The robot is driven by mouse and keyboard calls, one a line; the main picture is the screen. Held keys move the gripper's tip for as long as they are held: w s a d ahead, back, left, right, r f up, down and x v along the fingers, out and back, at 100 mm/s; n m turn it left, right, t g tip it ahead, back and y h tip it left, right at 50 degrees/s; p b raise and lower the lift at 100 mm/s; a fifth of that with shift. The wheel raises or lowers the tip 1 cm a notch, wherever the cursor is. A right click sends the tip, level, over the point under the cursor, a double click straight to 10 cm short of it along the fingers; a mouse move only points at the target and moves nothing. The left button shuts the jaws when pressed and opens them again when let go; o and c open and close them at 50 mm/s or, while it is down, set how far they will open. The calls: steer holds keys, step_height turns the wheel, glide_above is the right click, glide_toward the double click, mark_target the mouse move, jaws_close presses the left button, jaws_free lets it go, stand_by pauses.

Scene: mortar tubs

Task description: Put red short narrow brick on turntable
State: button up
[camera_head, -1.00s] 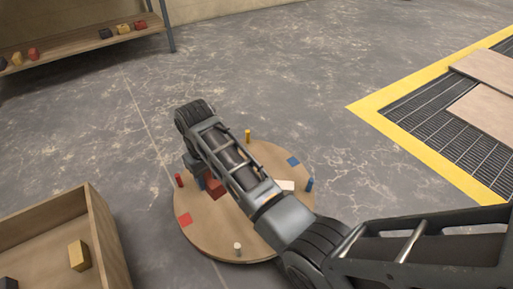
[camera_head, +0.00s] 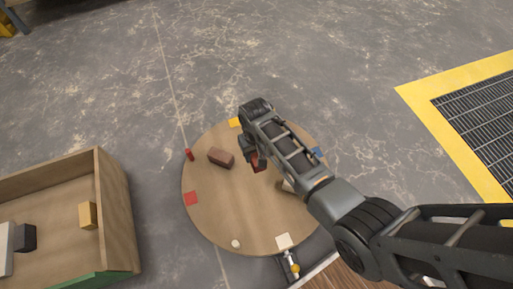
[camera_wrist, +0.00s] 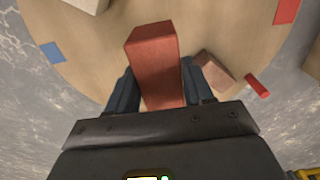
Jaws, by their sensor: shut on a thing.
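The turntable (camera_head: 215,220) is a round wooden disc on the floor in the middle of the head view. My gripper (camera_wrist: 158,88) is shut on a red brick (camera_wrist: 155,62), one finger at each side of it. In the head view the red brick (camera_head: 257,164) shows only partly beneath my arm, over the turntable's upper right part. I cannot tell whether it touches the disc. A brown-red brick (camera_head: 221,157) lies on the turntable left of my gripper; it also shows in the wrist view (camera_wrist: 213,72). A tan block (camera_head: 286,186) is mostly hidden by my arm.
Coloured squares, such as a red one (camera_head: 190,198), mark the turntable. A red peg (camera_head: 189,154) stands at its left edge. A wooden crate (camera_head: 117,200) with a few blocks is at left. A yellow-edged grating (camera_head: 430,118) is at right.

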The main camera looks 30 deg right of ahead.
steer(key=shift+s+f, duration=0.2)
steer(key=shift+f, duration=0.1)
step_height(320, 180, down, 7)
steer(key=b, duration=0.8)
steer(key=shift+f, duration=0.2)
steer(key=shift+f+b, duration=1.05)
steer(key=shift+f, duration=0.6)
steer(key=shift+f+b, duration=0.35)
steer(key=shift+f, duration=0.15)
steer(key=o, duration=1.4)
steer(key=shift+o, duration=0.2)
step_height(320, 180, up, 8)
steer(key=p, duration=0.4)
steer(key=shift+f, duration=0.1)
